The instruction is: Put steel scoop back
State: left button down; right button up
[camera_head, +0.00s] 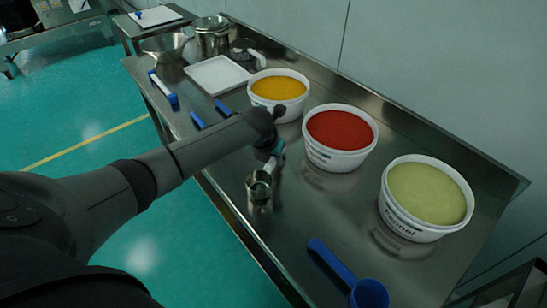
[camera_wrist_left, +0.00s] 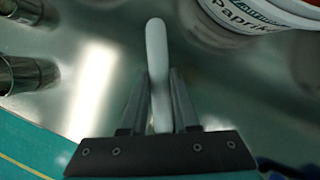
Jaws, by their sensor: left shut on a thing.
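My left gripper (camera_head: 271,150) is over the steel table, in front of the red-filled tub. In the left wrist view its two fingers (camera_wrist_left: 159,78) are shut on a slim, light grey handle (camera_wrist_left: 157,42), which I take to be the steel scoop's. The handle sticks out past the fingertips; I cannot make out the scoop's bowl. A small steel cup (camera_head: 259,187) stands just below the gripper in the head view. Steel cylindrical shapes also show at the left of the wrist view (camera_wrist_left: 28,75). My right gripper is not in view.
White tubs hold yellow (camera_head: 280,108), red (camera_head: 338,160) and green (camera_head: 420,225) powder along the back. A blue scoop (camera_head: 335,265) lies at the front. A white tray (camera_head: 217,75) and steel vessels (camera_head: 212,40) stand at the far end.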

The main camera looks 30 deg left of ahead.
pick_arm(q)
jog(key=shift+f, duration=0.15)
jog(key=shift+c, duration=0.5)
grip_release()
dwell(0.4)
jog(key=shift+r+p, duration=3.5)
jog(key=shift+p, duration=0.15)
